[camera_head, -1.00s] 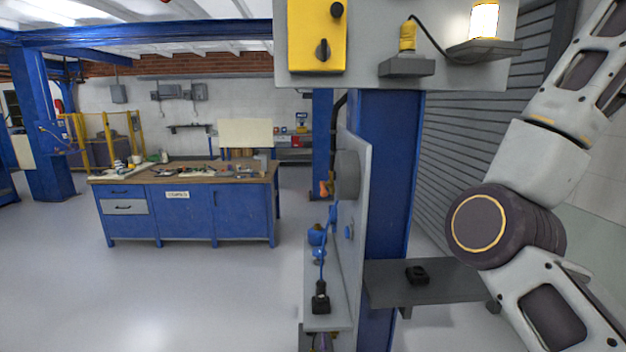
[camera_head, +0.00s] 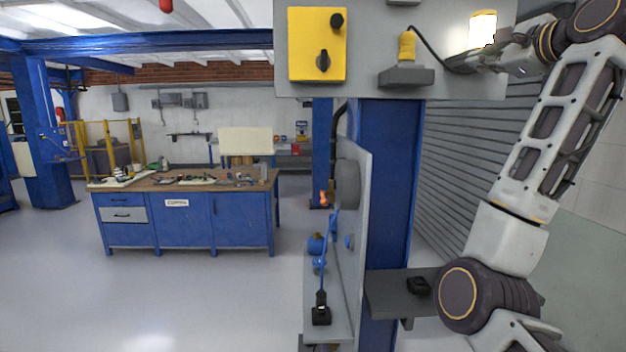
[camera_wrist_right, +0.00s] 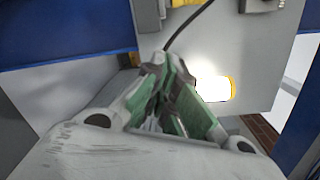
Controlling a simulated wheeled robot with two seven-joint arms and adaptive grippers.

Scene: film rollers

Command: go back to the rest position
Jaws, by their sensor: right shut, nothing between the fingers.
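My right gripper (camera_head: 478,62) is at the upper right of the head view, in front of the grey panel (camera_head: 377,25) and just below the glowing lamp (camera_head: 483,28). Its fingers are shut with nothing between them. In the right wrist view the closed fingers (camera_wrist_right: 166,78) point toward the panel, with the bright lamp (camera_wrist_right: 215,88) right beside them. The gripper hides the lamp's holder in the head view; I cannot tell whether it touches it. My left gripper is not in view.
A yellow switch box (camera_head: 317,60) and a yellow plug (camera_head: 406,48) with a black cable are on the panel. Below, a dark shelf (camera_head: 385,300) holds a small black part (camera_head: 418,286). A blue column (camera_head: 385,180) stands between. The floor at left is open before a blue workbench (camera_head: 185,220).

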